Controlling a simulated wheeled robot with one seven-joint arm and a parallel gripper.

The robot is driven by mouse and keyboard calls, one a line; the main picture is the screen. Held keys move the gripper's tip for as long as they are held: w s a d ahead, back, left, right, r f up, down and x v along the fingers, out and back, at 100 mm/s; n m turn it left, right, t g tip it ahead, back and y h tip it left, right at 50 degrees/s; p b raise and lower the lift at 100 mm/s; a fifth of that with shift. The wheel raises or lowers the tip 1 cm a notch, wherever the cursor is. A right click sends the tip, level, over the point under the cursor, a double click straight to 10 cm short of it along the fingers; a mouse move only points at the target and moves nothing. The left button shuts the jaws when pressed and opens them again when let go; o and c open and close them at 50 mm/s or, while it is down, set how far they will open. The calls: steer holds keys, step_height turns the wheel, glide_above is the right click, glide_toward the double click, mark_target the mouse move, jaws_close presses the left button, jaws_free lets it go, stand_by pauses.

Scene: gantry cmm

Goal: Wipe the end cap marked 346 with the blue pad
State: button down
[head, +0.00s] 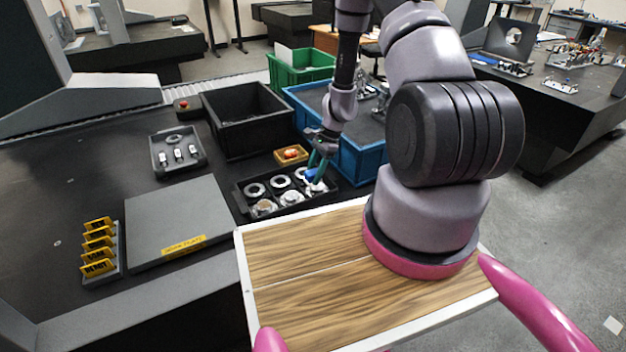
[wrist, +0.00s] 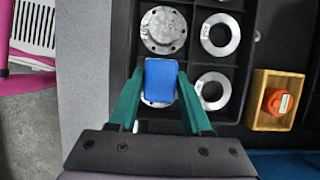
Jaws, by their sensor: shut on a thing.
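My gripper (wrist: 161,74) has green fingers and is shut on the blue pad (wrist: 161,82). In the head view the gripper (head: 318,160) reaches down to the right end of the black divided tray (head: 243,203), with the pad (head: 310,175) below it. In the wrist view the pad covers the middle of a round metal end cap (wrist: 147,103), whose rim shows around it. I cannot tell whether they touch. Another bolted end cap (wrist: 163,30) lies in the neighbouring compartment. The number 346 is not readable on either cap.
Metal rings (wrist: 220,34) lie in other tray compartments. A black bin (head: 240,115) and a blue bin (head: 360,165) stand behind. A grey plate (head: 175,220) lies left.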

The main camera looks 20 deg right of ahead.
steer(key=shift+r, duration=2.7)
